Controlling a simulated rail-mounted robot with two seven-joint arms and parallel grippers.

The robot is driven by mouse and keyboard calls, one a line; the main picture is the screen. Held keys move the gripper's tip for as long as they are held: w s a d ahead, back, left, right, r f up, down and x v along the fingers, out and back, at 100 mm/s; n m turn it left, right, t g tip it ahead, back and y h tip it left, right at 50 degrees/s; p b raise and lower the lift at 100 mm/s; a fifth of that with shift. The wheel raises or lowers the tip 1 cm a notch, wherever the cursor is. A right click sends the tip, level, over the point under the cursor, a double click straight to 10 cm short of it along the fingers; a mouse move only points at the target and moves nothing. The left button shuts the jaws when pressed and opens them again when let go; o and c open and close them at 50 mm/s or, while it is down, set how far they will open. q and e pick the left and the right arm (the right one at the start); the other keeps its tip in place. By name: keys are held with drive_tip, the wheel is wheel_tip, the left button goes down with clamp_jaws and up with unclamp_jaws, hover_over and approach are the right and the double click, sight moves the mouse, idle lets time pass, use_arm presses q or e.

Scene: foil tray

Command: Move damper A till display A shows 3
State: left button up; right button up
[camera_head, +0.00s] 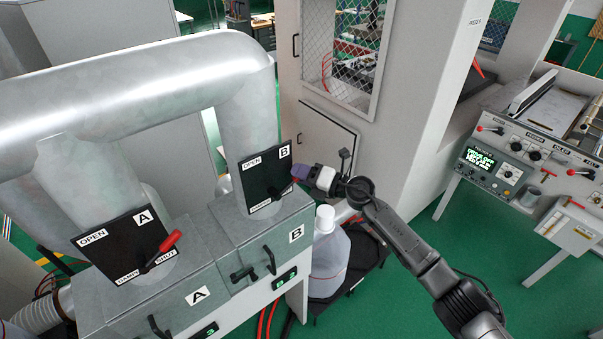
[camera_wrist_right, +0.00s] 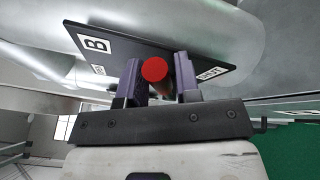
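Damper A has a black plate (camera_head: 110,247) marked A, OPEN and SHUT on the left duct. Its red handle (camera_head: 163,248) slants up and right from its pivot, and no gripper is near it. Display A (camera_head: 205,332), low on the cabinet front, is cut by the frame edge and seems to read 3. My right gripper (camera_head: 308,173) is at damper B's plate (camera_head: 262,176). In the right wrist view, its two fingers (camera_wrist_right: 160,80) close around damper B's red handle (camera_wrist_right: 154,69). My left gripper is not in view.
Display B (camera_head: 285,278) glows green, its digit unclear. Black pull handles (camera_head: 269,260) stick out of the cabinet front. A translucent jug (camera_head: 327,255) stands right of the cabinet, below my right arm. A control console (camera_head: 525,155) is at far right. Green floor is open between.

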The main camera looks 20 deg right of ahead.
drive_tip(key=shift+o, duration=1.3)
drive_tip(key=b+v, duration=0.3)
drive_tip(key=v, duration=1)
drive_tip(key=shift+s+d, duration=0.25)
drive_tip(key=shift+d, duration=0.05)
